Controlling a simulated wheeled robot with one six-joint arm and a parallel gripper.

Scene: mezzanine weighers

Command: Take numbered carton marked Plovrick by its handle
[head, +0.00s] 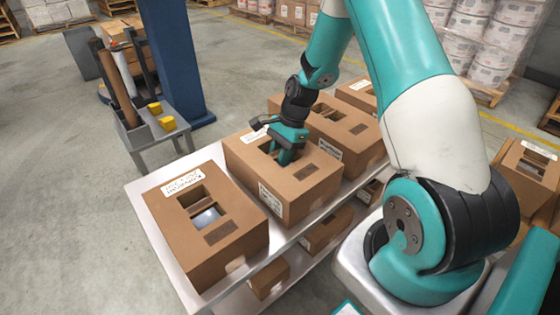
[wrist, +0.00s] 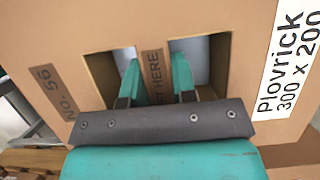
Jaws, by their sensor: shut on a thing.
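The numbered carton marked Plovrick (head: 248,160) is a brown box in the middle of the shelf top in the head view. In the wrist view the carton (wrist: 220,18) fills the picture, with a white "Plovrick 300 x 200" label (wrist: 288,75) at right and "NO. 56" printed at left. Its handle (wrist: 153,66) is a cardboard strip between two cut-out openings. My gripper (wrist: 156,82) has one finger in each opening and is shut on the handle. It also shows over the carton in the head view (head: 286,157). The fingertips are hidden inside. The carton appears to rest on the shelf.
Another open-topped carton (head: 179,238) stands at the near left of the shelf (head: 150,222), and one (head: 345,133) stands close behind. More boxes sit on the lower shelf (head: 328,231). A blue post (head: 172,55) and a small grey stand (head: 158,136) are beyond. Floor at left is clear.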

